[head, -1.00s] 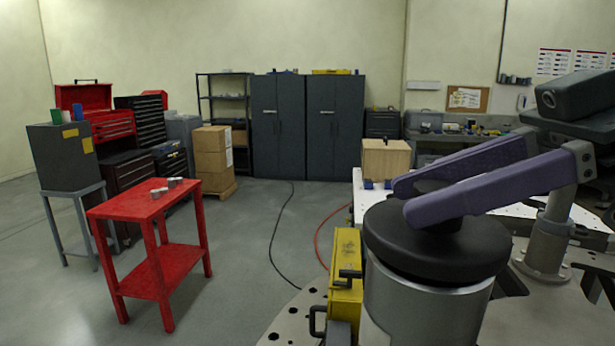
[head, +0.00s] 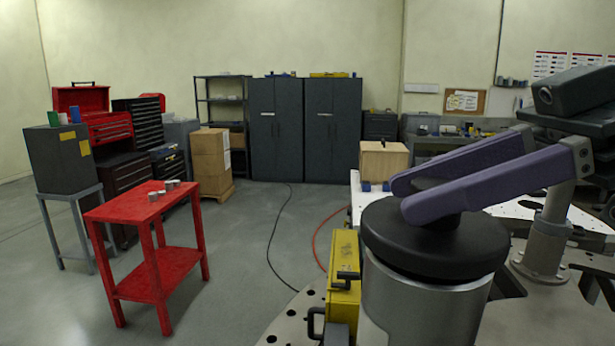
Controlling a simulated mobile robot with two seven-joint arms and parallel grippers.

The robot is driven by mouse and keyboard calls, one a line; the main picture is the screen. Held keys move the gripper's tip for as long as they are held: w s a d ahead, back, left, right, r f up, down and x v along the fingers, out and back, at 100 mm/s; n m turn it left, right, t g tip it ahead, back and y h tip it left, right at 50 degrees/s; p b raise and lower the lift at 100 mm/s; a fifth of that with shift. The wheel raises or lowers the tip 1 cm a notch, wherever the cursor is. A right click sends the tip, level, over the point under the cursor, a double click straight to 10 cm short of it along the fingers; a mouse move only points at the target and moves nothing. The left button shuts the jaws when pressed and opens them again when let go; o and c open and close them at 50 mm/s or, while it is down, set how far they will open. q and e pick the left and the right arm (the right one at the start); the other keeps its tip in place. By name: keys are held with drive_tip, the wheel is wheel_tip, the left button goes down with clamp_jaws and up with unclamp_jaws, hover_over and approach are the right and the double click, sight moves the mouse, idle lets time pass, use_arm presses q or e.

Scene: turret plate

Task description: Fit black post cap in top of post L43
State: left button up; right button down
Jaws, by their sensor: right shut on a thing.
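The black post cap (head: 434,247) is a round dark disc with a small knob on top. It sits at the top of a thick silver post (head: 425,310) in the right foreground. A thin dark gap shows between the cap's edge and the post's rim, so I cannot tell if it is fully seated. No label is readable on the post. My right gripper (head: 425,203) has purple fingers and is shut on the cap's knob, reaching in from the right. My left gripper is out of view.
A yellow case (head: 343,285) with black handles stands just left of the post. A wooden box (head: 384,161) sits on the white plate behind. A red table (head: 150,206) with small silver pieces stands at the left. Grey floor between is open, crossed by cables.

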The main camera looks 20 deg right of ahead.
drive_tip(key=shift+f+b, duration=0.55)
drive_tip(key=shift+b, duration=0.05)
drive_tip(key=c, duration=0.7)
unclamp_jaws()
drive_tip(key=p+v, duration=0.1)
drive_tip(key=v, duration=1)
